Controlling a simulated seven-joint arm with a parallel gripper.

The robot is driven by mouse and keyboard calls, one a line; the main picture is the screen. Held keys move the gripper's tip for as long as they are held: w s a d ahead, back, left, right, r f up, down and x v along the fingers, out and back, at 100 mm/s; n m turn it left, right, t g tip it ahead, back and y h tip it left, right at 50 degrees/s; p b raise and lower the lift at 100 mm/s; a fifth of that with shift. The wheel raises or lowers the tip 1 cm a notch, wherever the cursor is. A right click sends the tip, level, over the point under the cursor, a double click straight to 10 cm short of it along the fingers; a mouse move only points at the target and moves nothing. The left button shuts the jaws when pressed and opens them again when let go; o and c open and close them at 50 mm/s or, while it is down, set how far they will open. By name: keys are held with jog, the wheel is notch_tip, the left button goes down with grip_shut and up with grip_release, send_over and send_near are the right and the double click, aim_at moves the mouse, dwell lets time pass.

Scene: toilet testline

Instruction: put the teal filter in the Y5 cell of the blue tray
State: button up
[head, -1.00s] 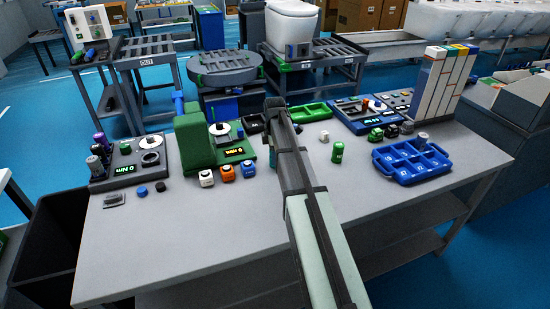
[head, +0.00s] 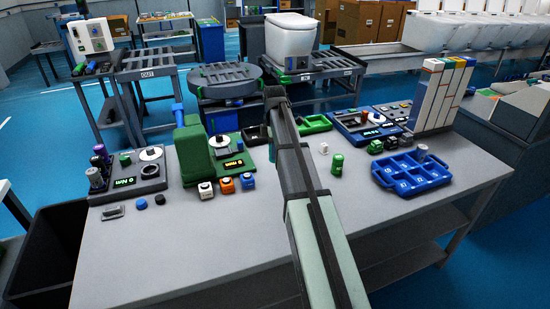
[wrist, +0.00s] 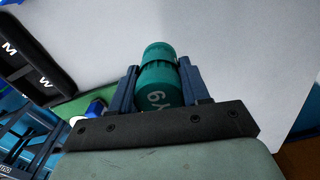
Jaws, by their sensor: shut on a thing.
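The teal filter (wrist: 158,85) is between the two fingers of my gripper (wrist: 159,72) in the wrist view, with pale characters on its side. My gripper is shut on it. In the head view my own arm hides most of the gripper and the filter, near the back of the table. The blue tray (head: 376,172) lies at the right of the table, well to the right of my gripper. Its cells carry pale marks too small to read surely.
A green tool stand (head: 195,155) stands left of my arm, with white, orange and blue caps (head: 227,185) before it. A green cylinder (head: 338,163) stands between my arm and the tray. Tall white racks (head: 440,95) stand behind the tray.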

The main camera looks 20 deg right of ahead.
aim_at(411, 171)
jog(key=shift+r, duration=0.75)
jog(key=shift+d, duration=0.3)
jog(key=s+d+m, duration=0.1)
jog(key=s+d, duration=0.1)
jog(key=d, duration=0.5)
jog(key=s+d+m, duration=0.1)
jog(key=s+d, duration=0.1)
jog(key=d, duration=0.6)
jog(key=s+d+m, duration=0.1)
jog(key=s+d, duration=0.1)
jog(key=d, duration=0.5)
jog(key=shift+s+d+f+m, duration=0.1)
jog(key=shift+s+d+m, duration=0.2)
jog(key=shift+s+d, duration=0.05)
jog(key=s+d+r, duration=0.1)
jog(key=s+d, duration=0.2)
jog(key=d, duration=1.1)
jog(key=s+d, duration=0.4)
jog(key=d, duration=1.1)
jog(key=shift+w+a+f+n, duration=0.1)
jog(key=shift+f+n, duration=0.5)
jog(key=shift+f, duration=1.05)
jog(key=shift+w+f+n, duration=0.1)
jog(key=shift+f+n, duration=0.5)
jog(key=shift+f, duration=1.05)
jog(key=shift+a+f+n, duration=0.1)
jog(key=shift+f+n, duration=0.5)
jog(key=shift+f, duration=1.05)
jog(key=shift+f, duration=0.15)
